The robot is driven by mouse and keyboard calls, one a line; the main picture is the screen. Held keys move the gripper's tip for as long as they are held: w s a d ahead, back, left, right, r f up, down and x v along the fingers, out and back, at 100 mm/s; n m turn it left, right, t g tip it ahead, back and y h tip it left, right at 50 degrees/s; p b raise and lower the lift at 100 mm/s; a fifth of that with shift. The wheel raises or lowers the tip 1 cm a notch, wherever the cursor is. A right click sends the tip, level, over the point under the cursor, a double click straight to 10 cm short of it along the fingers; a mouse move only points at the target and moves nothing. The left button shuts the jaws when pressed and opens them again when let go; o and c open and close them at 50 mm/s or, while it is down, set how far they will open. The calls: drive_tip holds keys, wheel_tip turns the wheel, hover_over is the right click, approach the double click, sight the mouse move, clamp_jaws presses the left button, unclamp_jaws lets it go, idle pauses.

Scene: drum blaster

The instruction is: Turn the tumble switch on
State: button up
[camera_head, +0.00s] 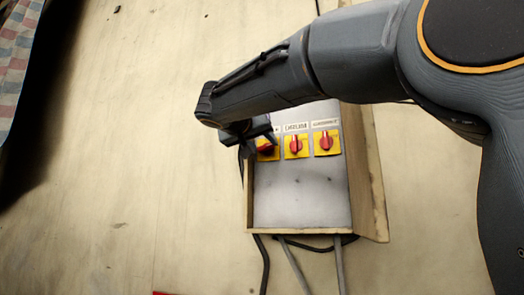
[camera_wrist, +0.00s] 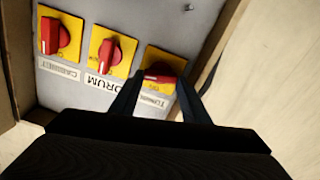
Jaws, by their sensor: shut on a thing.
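The tumble switch is a red knob on a yellow plate, at the left of a row of switches in the head view (camera_head: 266,149). In the wrist view it is at the right (camera_wrist: 161,69), above a label that reads upside down and is partly covered. My gripper (camera_wrist: 162,78) reaches it with one finger on each side and is shut on the red knob. In the head view my gripper (camera_head: 258,135) covers part of the plate and knob. The knob's exact angle is hard to tell.
The drum switch (camera_wrist: 115,50) and the cabinet switch (camera_wrist: 55,36) sit beside it on the grey panel (camera_head: 300,200). The box's raised side wall (camera_head: 377,180) stands at the right. Cables (camera_head: 290,262) run out below.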

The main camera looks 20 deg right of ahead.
drive_tip(key=n+b, duration=0.1)
drive_tip(key=n, duration=0.1)
drive_tip(key=n+b, duration=0.1)
drive_tip(key=shift+w+f+n, duration=0.1)
drive_tip(key=shift+f+n, duration=0.1)
drive_tip(key=shift+n, duration=0.2)
drive_tip(key=n+b, duration=0.1)
drive_tip(key=n, duration=0.2)
drive_tip(key=shift+a+n, duration=0.1)
drive_tip(key=shift+n, duration=0.2)
drive_tip(key=n, duration=0.4)
drive_tip(key=shift+f+n, duration=0.1)
drive_tip(key=shift+n, duration=1.9)
drive_tip(key=o, duration=0.8)
drive_tip(key=shift+c, duration=0.2)
drive_tip(key=shift+a, duration=0.1)
